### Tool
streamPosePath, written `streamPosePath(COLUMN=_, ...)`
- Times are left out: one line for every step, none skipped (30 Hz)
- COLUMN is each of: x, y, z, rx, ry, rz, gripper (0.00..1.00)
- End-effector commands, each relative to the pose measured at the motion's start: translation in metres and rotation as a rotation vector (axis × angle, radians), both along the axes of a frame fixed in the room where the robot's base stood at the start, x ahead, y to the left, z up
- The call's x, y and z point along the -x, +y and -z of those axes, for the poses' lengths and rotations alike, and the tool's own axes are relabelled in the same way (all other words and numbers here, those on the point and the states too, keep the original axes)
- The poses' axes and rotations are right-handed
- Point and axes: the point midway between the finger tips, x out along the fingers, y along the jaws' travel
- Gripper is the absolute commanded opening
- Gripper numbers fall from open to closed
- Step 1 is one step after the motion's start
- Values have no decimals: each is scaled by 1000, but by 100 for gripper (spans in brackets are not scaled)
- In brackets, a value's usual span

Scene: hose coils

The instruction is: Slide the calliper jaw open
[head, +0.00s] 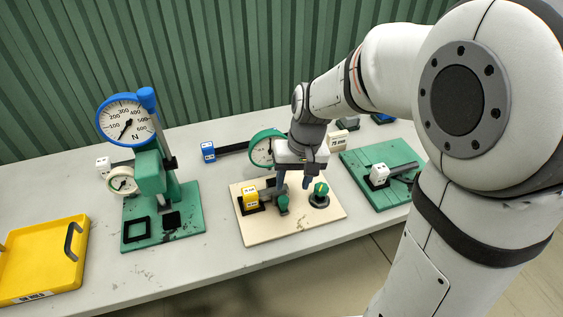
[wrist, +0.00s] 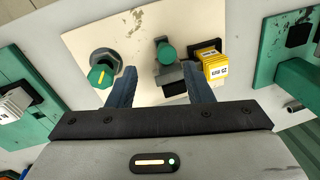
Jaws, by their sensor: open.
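A cream board (head: 272,232) carries what looks like the calliper: a grey jaw piece with a green cylindrical knob (head: 283,203), close beside a yellow labelled block (head: 250,200) on a black pad. A round green dial with a yellow mark (head: 321,189) stands to the right. My gripper (head: 294,184) is open and points down over the board, with nothing between its fingers. In the wrist view the green knob (wrist: 166,54) shows between and beyond the fingertips, nearer the right finger. The jaw's rail is partly hidden, and I cannot tell how far the jaw stands open.
A green-based press with a blue-rimmed force gauge (head: 126,120) stands to the left, beside a yellow tray (head: 40,290). A green-rimmed dial (head: 263,150) stands behind the cream board. A green board (head: 362,170) with a white block (head: 379,174) lies to the right.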

Motion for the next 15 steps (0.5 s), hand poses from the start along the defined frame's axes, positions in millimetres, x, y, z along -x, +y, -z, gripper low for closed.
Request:
streamPosePath(x=-4, y=5, z=5, rx=-4, ry=12, rz=-6, gripper=46)
streamPosePath(x=-5, y=7, z=7, rx=-5, ry=16, rz=-6, gripper=46)
streamPosePath(x=-7, y=9, z=9, rx=-7, ry=19, rz=-8, gripper=46)
streamPosePath(x=-8, y=10, z=11, rx=-7, ry=21, rz=-8, gripper=46)
streamPosePath(x=-8, y=11, z=13, rx=-8, ry=22, rz=-9, gripper=46)
streamPosePath(x=-8, y=12, z=18, rx=-8, ry=23, rz=-10, gripper=46)
streamPosePath(x=-8, y=13, z=21, rx=-8, ry=25, rz=-10, gripper=46)
streamPosePath(x=-8, y=13, z=25, rx=-8, ry=25, rz=-10, gripper=46)
streamPosePath(x=-8, y=14, z=31, rx=-8, ry=25, rz=-10, gripper=46)
streamPosePath(x=-7, y=15, z=36, rx=-8, ry=25, rz=-10, gripper=46)
streamPosePath(x=-7, y=15, z=41, rx=-8, ry=25, rz=-9, gripper=46)
streamPosePath(x=-7, y=16, z=48, rx=-8, ry=25, rz=-9, gripper=46)
streamPosePath(x=-7, y=17, z=53, rx=-8, ry=25, rz=-9, gripper=46)
streamPosePath(x=-7, y=18, z=58, rx=-8, ry=26, rz=-9, gripper=46)
streamPosePath(x=-6, y=19, z=63, rx=-8, ry=24, rz=-9, gripper=46)
